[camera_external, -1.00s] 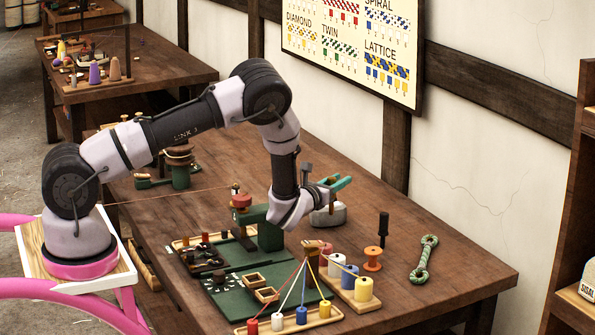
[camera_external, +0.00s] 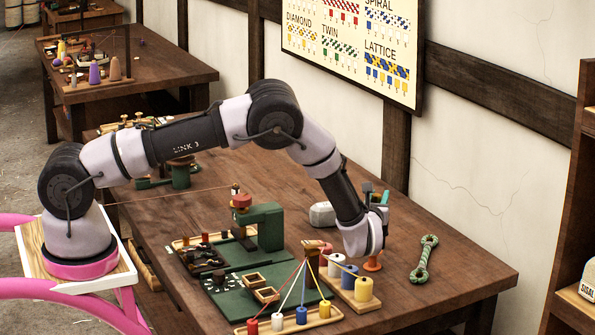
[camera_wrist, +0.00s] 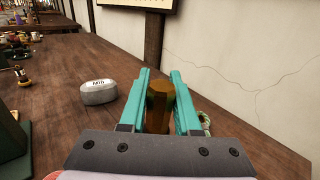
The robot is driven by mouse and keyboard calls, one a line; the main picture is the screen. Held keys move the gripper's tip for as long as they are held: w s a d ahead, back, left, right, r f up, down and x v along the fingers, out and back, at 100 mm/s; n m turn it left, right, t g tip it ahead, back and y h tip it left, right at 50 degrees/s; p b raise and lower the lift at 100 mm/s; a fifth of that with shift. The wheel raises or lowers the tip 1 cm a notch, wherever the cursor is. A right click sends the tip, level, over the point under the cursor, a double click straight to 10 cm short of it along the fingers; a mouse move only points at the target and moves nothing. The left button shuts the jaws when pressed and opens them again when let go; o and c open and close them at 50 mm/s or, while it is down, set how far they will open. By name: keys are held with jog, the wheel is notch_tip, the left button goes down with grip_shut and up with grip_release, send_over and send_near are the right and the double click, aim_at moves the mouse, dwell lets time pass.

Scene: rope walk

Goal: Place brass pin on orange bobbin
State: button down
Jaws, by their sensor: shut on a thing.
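My gripper (camera_wrist: 160,98) has its teal fingers closed on the brass pin (camera_wrist: 160,108), a faceted brownish-gold piece in the middle of the wrist view. In the external view my gripper (camera_external: 378,197) is above the right part of the table, its fingers partly hidden by my wrist. The pin is apart from the bobbin.
A rack with white, blue and yellow spools (camera_external: 363,289) stands left of the bobbin. A green twisted rope piece (camera_external: 424,257) lies to its right. A grey weight (camera_external: 322,214) sits farther back, also in the wrist view (camera_wrist: 99,92). The table's right front is clear.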

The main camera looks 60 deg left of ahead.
jog(key=shift+f, duration=2.3)
jog(key=shift+f, duration=0.1)
jog(key=c, duration=0.6)
grip_release()
jog(key=shift+f, duration=0.1)
